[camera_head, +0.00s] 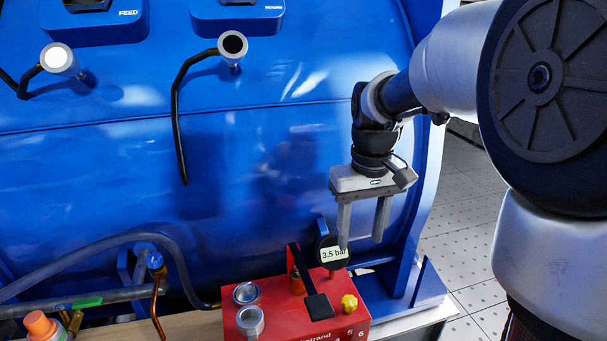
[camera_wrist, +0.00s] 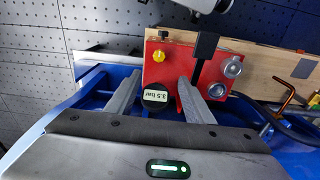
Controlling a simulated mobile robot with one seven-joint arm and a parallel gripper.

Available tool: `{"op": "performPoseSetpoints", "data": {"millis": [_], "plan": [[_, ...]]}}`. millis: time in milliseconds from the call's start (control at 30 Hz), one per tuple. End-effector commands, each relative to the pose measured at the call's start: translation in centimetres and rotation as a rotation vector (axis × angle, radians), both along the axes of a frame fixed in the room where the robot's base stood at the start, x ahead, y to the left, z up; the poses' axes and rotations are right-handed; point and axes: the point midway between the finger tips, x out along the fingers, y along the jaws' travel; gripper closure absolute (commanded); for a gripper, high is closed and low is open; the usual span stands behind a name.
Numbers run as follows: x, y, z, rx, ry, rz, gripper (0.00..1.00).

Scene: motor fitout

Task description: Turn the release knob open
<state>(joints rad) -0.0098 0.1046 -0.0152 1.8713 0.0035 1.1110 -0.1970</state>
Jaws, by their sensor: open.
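A small yellow knob (camera_head: 349,303), which looks like the release knob, sits on the right end of the red pump box (camera_head: 272,324). In the wrist view the yellow knob (camera_wrist: 159,57) is at the far left part of the box's face. My gripper (camera_head: 361,244) points down, open and empty, above and behind the box near the gauge. In the wrist view its two fingers (camera_wrist: 160,80) stand apart, with the knob seen beyond and between their tips. The fingers appear apart from the knob. Its turned position cannot be told.
A round gauge (camera_head: 333,255) reading 3.5 bar stands at the box's rear. A black lever (camera_head: 318,306) crosses the box beside the knob. Two grey round fittings (camera_head: 246,293) are at its left. A large blue tank (camera_head: 290,150) rises behind; hoses lie left.

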Motion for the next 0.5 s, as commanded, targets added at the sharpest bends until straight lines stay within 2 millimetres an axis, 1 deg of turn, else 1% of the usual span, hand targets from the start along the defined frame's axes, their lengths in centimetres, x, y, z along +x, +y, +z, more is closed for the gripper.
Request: {"op": "performPoseSetpoints", "data": {"millis": [33,100,167,333,467,500], "plan": [[0.9,0.0,-2.0,-0.001,0.023,0.009,0.52],[1.6,0.0,-3.0,-0.002,0.042,0.017,0.52],[2.0,0.0,-3.5,-0.002,0.052,0.022,0.52],[2.0,0.0,-4.9,-0.002,0.059,0.025,0.52],[2.0,0.0,-7.3,-0.001,0.059,0.024,0.52],[1.9,0.0,-8.2,-0.002,0.061,0.024,0.52]]}}
